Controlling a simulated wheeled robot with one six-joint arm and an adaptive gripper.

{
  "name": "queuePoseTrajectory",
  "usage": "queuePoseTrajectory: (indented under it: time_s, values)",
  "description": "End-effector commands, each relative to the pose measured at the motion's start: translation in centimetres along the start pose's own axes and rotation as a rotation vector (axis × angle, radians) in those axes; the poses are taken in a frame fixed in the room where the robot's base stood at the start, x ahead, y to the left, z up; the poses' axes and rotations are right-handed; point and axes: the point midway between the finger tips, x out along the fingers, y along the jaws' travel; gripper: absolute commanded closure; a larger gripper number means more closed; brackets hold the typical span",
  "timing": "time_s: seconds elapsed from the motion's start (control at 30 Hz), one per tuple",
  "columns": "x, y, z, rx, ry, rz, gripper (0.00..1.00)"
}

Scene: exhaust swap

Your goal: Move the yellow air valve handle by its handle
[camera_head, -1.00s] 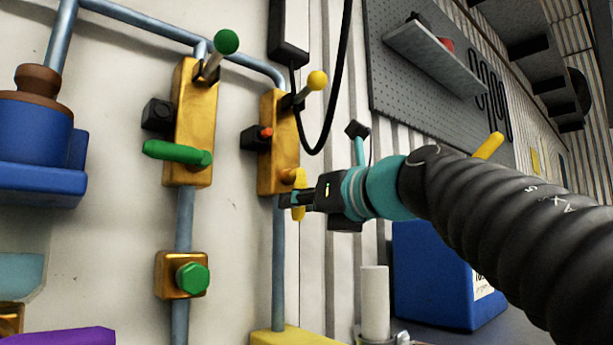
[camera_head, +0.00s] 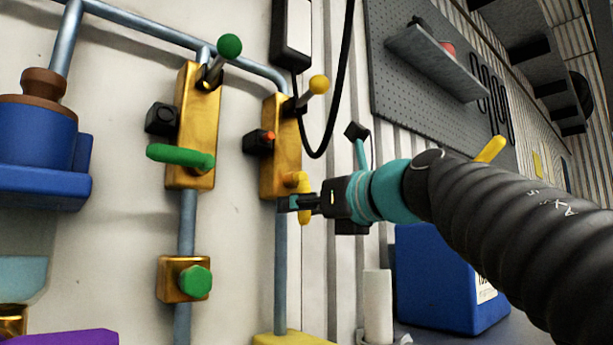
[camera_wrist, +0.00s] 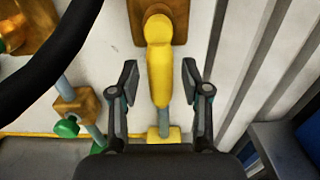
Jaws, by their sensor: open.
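The yellow air valve handle (camera_head: 303,199) hangs down from the lower part of the right brass block (camera_head: 280,165) on the wall. In the wrist view the handle (camera_wrist: 159,75) points down between the two fingers of my gripper (camera_wrist: 160,82). The fingers are open, with a visible gap on each side of the handle. In the head view my gripper (camera_head: 290,204) reaches in from the right at the handle's height, and its fingers partly cover the handle.
A left brass block (camera_head: 198,130) carries a green handle (camera_head: 180,156) turned sideways and a green-knobbed lever (camera_head: 229,46). A yellow-knobbed lever (camera_head: 319,85) sticks out above the yellow handle. A black cable (camera_head: 337,110) hangs nearby. A blue container (camera_head: 435,280) stands at lower right.

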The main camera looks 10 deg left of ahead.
Motion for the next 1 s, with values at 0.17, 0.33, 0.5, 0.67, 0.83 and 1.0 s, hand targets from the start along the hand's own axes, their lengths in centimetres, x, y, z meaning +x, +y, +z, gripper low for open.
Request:
queuePoseTrajectory:
  time_s: [0.17,0.33,0.5,0.67,0.83,1.0]
  values:
    - [0.0,0.0,0.0,0.0,0.0,0.0,0.53]
    - [-0.4,0.0,0.0,0.0,0.0,-0.001,0.53]
    - [-1.8,-0.1,-0.1,0.0,-0.001,-0.002,0.53]
    - [-3.2,-0.1,-0.1,-0.001,0.0,-0.003,0.53]
    - [-4.6,-0.1,-0.1,0.0,0.0,-0.003,0.53]
    - [-6.1,-0.1,-0.1,0.001,-0.001,-0.003,0.53]
